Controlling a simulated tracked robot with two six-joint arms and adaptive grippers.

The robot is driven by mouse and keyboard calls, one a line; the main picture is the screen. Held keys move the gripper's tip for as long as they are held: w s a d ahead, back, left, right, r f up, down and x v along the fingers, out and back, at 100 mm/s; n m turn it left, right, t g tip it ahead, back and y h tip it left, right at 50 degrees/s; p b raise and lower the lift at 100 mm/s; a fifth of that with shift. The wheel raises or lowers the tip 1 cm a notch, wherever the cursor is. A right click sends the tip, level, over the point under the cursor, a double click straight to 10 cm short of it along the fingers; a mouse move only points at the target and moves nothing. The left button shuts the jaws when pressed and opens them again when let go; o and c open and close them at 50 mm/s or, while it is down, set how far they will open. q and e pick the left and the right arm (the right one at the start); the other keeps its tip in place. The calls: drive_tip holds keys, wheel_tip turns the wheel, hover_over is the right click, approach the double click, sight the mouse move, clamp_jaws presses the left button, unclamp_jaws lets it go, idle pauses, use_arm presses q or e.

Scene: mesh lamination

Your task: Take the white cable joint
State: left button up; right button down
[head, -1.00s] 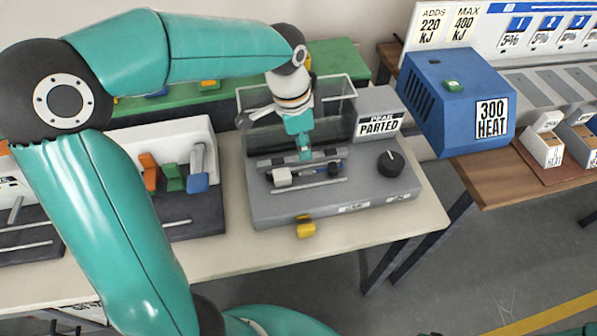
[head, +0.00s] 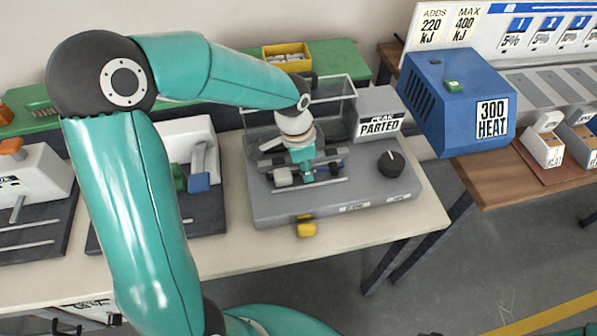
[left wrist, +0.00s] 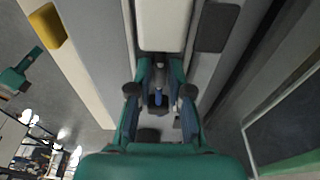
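The white cable joint (head: 283,178) lies on the fixture of the grey machine (head: 275,207), left of my left gripper (head: 306,172) in the head view. In the left wrist view a large white block, apparently the joint (left wrist: 164,25), fills the top centre, just beyond the fingertips. My left gripper (left wrist: 161,78) points down over the fixture with its fingers apart. A small blue and dark part (left wrist: 158,96) shows between the fingers. Whether the fingers touch anything is hidden. My right gripper cannot be made out.
A clear tank (head: 335,95) and a grey PARTED box (head: 377,125) stand behind the fixture. A black knob (head: 391,163) is to its right, a yellow part (head: 306,227) at its front edge. A blue heater box (head: 450,105) stands farther right. Bare table (head: 240,250) lies in front.

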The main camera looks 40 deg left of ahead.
use_arm(q)
clamp_jaws()
drive_tip(key=shift+w+r, duration=0.1)
